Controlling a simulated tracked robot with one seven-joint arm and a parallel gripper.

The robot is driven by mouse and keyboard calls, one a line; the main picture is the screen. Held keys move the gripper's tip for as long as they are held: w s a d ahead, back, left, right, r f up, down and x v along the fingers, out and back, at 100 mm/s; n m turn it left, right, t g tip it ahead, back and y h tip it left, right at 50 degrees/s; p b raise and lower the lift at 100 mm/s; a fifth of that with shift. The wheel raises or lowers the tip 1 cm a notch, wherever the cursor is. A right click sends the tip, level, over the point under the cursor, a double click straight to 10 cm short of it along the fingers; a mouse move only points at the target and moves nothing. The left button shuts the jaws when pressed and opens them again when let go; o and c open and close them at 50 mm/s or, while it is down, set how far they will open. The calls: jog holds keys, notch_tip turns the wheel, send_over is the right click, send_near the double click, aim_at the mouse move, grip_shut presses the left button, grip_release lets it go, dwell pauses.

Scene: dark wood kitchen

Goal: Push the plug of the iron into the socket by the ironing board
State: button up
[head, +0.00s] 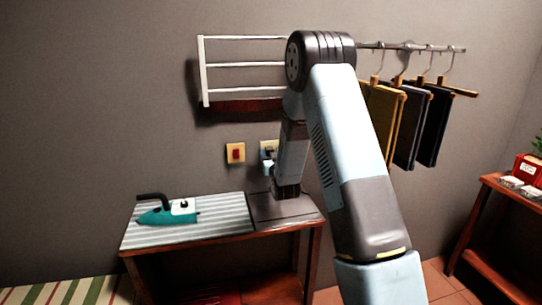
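The teal iron (168,213) with a dark handle lies on the striped ironing board (225,222), at its left. The pale socket (266,145) is on the wall above the board's right part, partly covered by my arm. My gripper (268,158) is at the socket, small and mostly hidden by my wrist. A small dark shape shows there against the socket. I cannot tell whether it is the plug or my fingertips, nor whether they touch the socket. No cord is clearly visible.
A red switch on a yellow plate (235,153) is left of the socket. A white rack (240,64) hangs above. Clothes (408,120) hang from a rail at right. A wooden shelf (490,225) stands at far right. A striped rug (65,291) lies at lower left.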

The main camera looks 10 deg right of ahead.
jog(key=shift+o, duration=0.8)
jog(key=s+f, duration=0.2)
jog(key=s, duration=1.1)
jog(key=shift+s+f, duration=0.15)
jog(key=shift+s, duration=0.15)
jog(key=s+r+g, duration=0.7)
jog(key=r, duration=0.6)
jog(key=s+r+g, duration=0.3)
jog(key=s, duration=1.1)
jog(key=s+r+g, duration=0.4)
jog(key=s, duration=1.1)
jog(key=shift+s, duration=0.15)
